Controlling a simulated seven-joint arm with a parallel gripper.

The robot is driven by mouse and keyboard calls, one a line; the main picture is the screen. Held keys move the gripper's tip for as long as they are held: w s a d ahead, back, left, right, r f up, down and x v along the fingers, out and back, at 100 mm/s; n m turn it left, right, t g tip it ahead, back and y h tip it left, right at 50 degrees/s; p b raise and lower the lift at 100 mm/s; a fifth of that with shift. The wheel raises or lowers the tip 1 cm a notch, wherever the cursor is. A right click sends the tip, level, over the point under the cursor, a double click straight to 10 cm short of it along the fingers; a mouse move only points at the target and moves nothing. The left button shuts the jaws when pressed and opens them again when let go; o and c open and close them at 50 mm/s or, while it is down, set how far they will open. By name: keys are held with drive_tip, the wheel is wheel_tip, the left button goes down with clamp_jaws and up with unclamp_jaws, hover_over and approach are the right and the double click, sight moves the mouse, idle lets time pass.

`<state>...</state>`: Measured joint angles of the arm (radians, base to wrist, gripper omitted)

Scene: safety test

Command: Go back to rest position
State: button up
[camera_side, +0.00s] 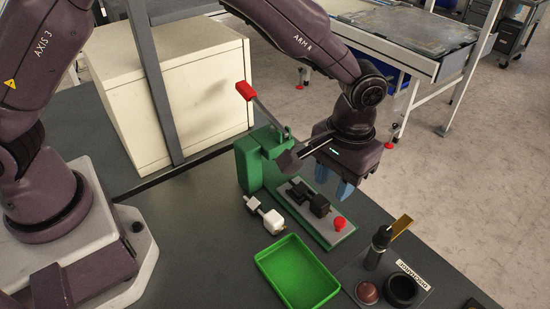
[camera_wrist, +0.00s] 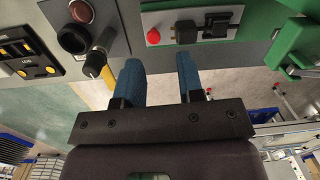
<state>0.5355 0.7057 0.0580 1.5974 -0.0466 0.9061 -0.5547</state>
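My gripper (camera_side: 346,188) hangs at the far side of the green test fixture, above the bench. Its two blue fingers also show in the wrist view (camera_wrist: 160,80), spread apart with nothing between them. The green fixture (camera_side: 254,165) has a raised lever with a red handle (camera_side: 244,91). A dark plug-like part (camera_side: 318,204) sits on the fixture's grey plate beside a red button (camera_side: 339,223). The red button also shows in the wrist view (camera_wrist: 153,36).
A white and black part (camera_side: 273,220) lies left of the fixture. An empty green tray (camera_side: 293,272) sits in front. A panel with a dark knob (camera_side: 401,290) and an upright black probe (camera_side: 380,244) stands at right. A cream cabinet (camera_side: 180,95) stands behind.

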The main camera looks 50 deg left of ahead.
drive_tip(key=s+a+r+m+t, duration=0.1)
drive_tip(key=s+a+r+t, duration=0.5)
drive_tip(key=s+a+r, duration=1.3)
drive_tip(key=shift+s+a+r, duration=0.3)
drive_tip(key=shift+a+r, duration=0.25)
drive_tip(key=shift+a, duration=0.5)
